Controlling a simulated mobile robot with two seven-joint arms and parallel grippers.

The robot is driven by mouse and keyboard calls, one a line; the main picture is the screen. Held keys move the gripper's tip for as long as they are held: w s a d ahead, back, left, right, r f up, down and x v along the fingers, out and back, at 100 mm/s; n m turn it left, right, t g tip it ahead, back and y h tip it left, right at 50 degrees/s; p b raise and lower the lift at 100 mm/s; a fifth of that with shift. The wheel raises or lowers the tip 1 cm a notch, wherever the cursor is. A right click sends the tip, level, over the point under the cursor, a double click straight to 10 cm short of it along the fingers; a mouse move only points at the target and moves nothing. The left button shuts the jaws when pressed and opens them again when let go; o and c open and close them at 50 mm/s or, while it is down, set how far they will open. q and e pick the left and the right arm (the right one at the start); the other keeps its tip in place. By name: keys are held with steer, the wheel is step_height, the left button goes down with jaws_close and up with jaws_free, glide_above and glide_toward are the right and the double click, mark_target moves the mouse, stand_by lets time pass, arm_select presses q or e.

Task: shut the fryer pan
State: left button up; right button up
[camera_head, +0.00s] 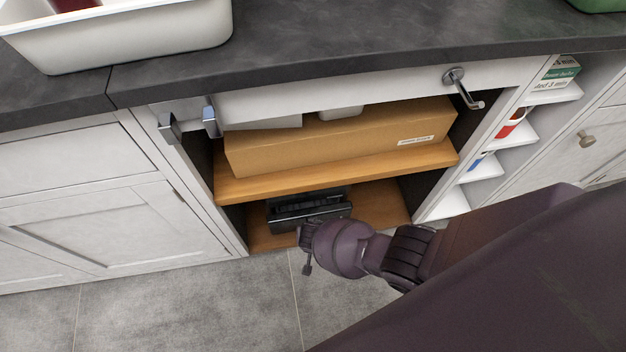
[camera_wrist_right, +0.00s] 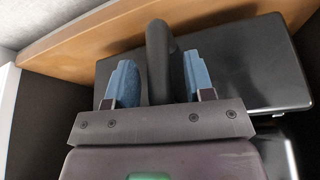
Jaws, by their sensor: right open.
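The black fryer (camera_head: 300,207) sits on the lower wooden shelf of the open cabinet. Its dark body (camera_wrist_right: 245,65) and a rounded black handle (camera_wrist_right: 158,50) show close up in the right wrist view. My right gripper (camera_wrist_right: 163,78) is open, with one blue finger on each side of the handle; I cannot tell whether either finger touches it. In the head view my right wrist (camera_head: 340,245) is in front of the fryer and hides part of its front. Whether the pan stands out from the fryer is unclear. My left gripper is not in view.
A cardboard box (camera_head: 340,141) fills much of the upper shelf (camera_head: 330,172). The dark countertop (camera_head: 330,45) overhangs the cabinet and carries a white basin (camera_head: 130,40). Side shelves (camera_head: 485,165) with small items are at the right. The grey floor (camera_head: 190,305) looks clear.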

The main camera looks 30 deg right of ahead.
jaws_close()
steer(key=shift+w+d+f, duration=0.15)
steer(key=shift+w+d, duration=0.05)
steer(key=shift+w, duration=0.15)
steer(key=shift+w+d+f+b, duration=0.1)
steer(key=shift+w+d+b, duration=0.2)
steer(key=shift+w, duration=0.35)
steer(key=shift+w+d+b, duration=0.1)
steer(key=shift+w+b, duration=0.3)
steer(key=shift+w, duration=0.5)
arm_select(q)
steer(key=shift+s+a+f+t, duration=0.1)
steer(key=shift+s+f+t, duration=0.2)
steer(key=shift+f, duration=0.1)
arm_select(e)
steer(key=shift+w+d+r, duration=0.15)
steer(key=shift+w+r, duration=0.1)
steer(key=shift+r, duration=0.05)
jaws_free()
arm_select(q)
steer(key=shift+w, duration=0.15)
